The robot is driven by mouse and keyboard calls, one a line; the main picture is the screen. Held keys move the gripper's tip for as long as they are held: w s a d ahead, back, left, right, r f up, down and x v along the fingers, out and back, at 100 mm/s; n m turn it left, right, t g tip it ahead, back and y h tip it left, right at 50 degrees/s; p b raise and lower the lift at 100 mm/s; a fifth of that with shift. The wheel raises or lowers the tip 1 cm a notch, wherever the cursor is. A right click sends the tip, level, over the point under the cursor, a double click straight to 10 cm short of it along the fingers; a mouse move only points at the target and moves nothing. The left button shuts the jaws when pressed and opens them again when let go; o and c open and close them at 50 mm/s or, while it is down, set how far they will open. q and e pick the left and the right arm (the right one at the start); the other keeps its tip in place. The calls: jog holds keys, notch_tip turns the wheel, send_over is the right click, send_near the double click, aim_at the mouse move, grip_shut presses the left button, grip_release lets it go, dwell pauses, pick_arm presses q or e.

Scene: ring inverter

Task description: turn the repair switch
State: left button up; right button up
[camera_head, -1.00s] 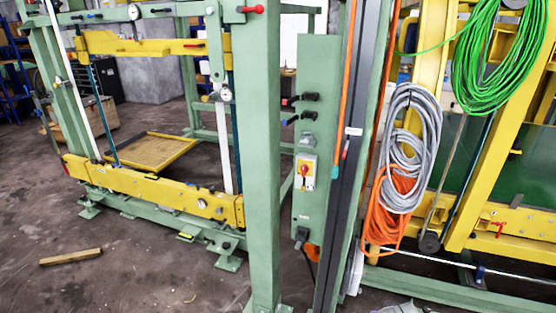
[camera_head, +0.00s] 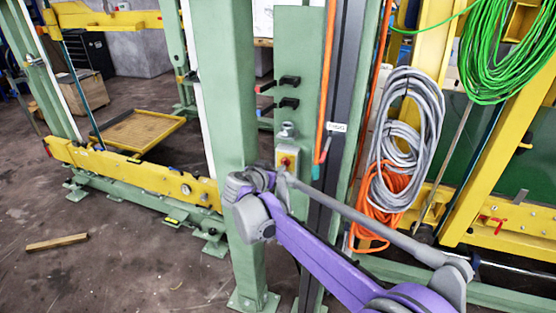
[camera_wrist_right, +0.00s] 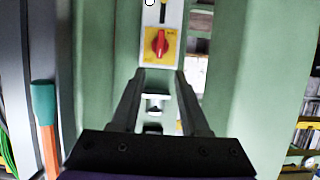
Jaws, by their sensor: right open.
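The repair switch is a red rotary knob on a yellow plate (camera_wrist_right: 160,42), set on a light box on a green panel. It shows above the fingertips in the right wrist view. In the head view the switch (camera_head: 287,160) sits low on the green panel, partly covered by my right gripper (camera_head: 279,177). In the right wrist view my right gripper (camera_wrist_right: 160,80) is open, its two fingers spread just below the knob with nothing between them. I cannot tell the remaining depth to the panel. My left gripper is not in view.
A green post (camera_head: 228,120) stands close left of my right gripper. Two black handles (camera_head: 289,81) sit above the switch. Right of the panel hang an orange tool (camera_head: 322,150), a grey cable coil (camera_head: 408,130) and an orange cable (camera_head: 385,205). Open floor lies at lower left.

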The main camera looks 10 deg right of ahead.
aim_at(283, 161)
jog(key=x, duration=0.9)
grip_shut()
